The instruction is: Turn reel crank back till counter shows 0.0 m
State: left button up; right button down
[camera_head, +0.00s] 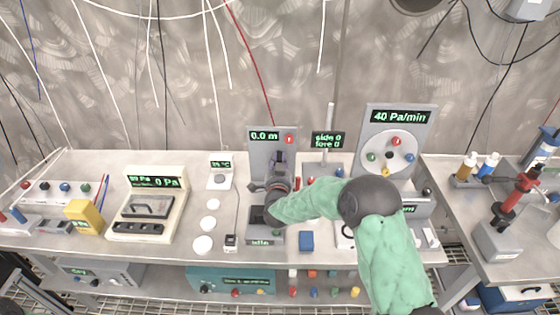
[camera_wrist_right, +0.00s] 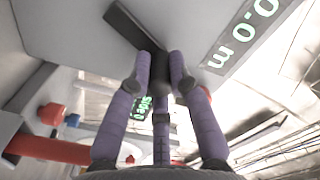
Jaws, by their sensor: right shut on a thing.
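The reel unit is a grey upright panel (camera_head: 257,150) on the bench, with a green counter (camera_head: 264,135) that reads 0.0 m. The same counter (camera_wrist_right: 243,35) shows tilted at the top right in the right wrist view. The crank is a dark bar (camera_wrist_right: 132,25) on the grey panel face, with a dark knob at its near end. My right gripper (camera_wrist_right: 160,75) has its purple fingers closed around that knob. In the head view my right gripper (camera_head: 279,160) is in front of the panel and hides most of the crank. My left gripper is not in view.
A red button (camera_head: 289,139) is beside the counter. A "side 0 fore 0" display (camera_head: 327,140) and a 40 Pa/min dial panel (camera_head: 399,118) stand to the right. A pressure meter (camera_head: 148,205) and white discs (camera_head: 203,244) are to the left. Cables hang along the wall.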

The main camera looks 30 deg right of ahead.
jog(key=shift+w+a+r+n+p, duration=0.1)
jog(key=shift+w+a+n+p, duration=0.2)
jog(key=shift+n, duration=0.5)
jog(key=shift+w+a+r+n+p, duration=0.1)
jog(key=shift+a+n+p, duration=0.25)
jog(key=shift+n, duration=0.45)
jog(key=shift+w+a+r+n+p, duration=0.15)
jog(key=shift+a+n+p, duration=0.2)
jog(key=shift+n, duration=0.45)
jog(key=shift+f, duration=0.1)
jog(key=c, duration=1.1)
grip_release()
jog(key=v, duration=1.2)
